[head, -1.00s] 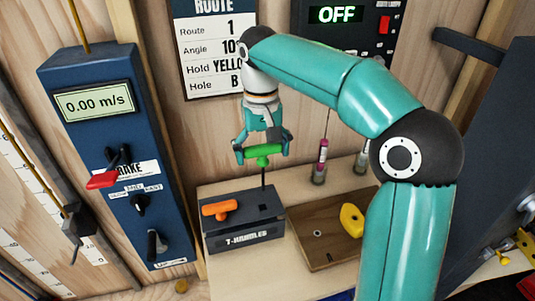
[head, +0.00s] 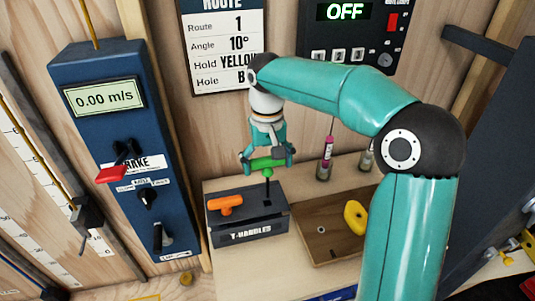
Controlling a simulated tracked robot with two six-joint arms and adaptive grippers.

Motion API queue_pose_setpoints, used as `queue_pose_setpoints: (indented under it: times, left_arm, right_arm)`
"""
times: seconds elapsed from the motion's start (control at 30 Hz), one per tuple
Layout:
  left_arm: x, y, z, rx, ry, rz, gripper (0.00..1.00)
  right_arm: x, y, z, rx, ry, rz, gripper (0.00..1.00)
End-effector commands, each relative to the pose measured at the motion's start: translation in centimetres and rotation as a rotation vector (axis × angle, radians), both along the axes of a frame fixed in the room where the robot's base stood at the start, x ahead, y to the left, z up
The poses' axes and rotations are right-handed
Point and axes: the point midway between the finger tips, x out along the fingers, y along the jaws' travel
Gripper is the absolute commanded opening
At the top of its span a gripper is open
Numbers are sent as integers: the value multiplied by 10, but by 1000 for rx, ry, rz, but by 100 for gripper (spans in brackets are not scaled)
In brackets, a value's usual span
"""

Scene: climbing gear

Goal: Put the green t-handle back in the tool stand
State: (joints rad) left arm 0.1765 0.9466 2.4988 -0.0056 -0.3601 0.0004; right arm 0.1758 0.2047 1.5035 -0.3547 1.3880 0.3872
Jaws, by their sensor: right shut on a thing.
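The green t-handle (head: 266,164) is held upright by my right gripper (head: 267,162), which is shut on its crossbar. Its dark shaft points down to the right part of the top of the dark tool stand (head: 273,224), labelled T-HANDLES. The shaft's lower end meets the stand top at or near a hole; I cannot tell how deep it is. An orange t-handle (head: 226,202) sits in the left part of the stand. My left gripper is not in view.
A wooden tray (head: 318,240) with a yellow hold (head: 355,217) stands right of the stand. Two small bottles (head: 324,163) stand behind it. A blue brake box (head: 125,150) is at the left. A route sign (head: 224,45) hangs behind.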

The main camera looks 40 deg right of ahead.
Motion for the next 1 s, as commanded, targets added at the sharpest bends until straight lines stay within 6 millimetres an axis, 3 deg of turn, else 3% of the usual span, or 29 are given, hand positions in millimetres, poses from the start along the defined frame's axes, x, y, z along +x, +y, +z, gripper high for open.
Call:
queue_pose_setpoints:
  times: [1.0]
  left_arm:
    - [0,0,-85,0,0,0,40]
  right_arm:
    - [0,0,-92,0,0,0,48]
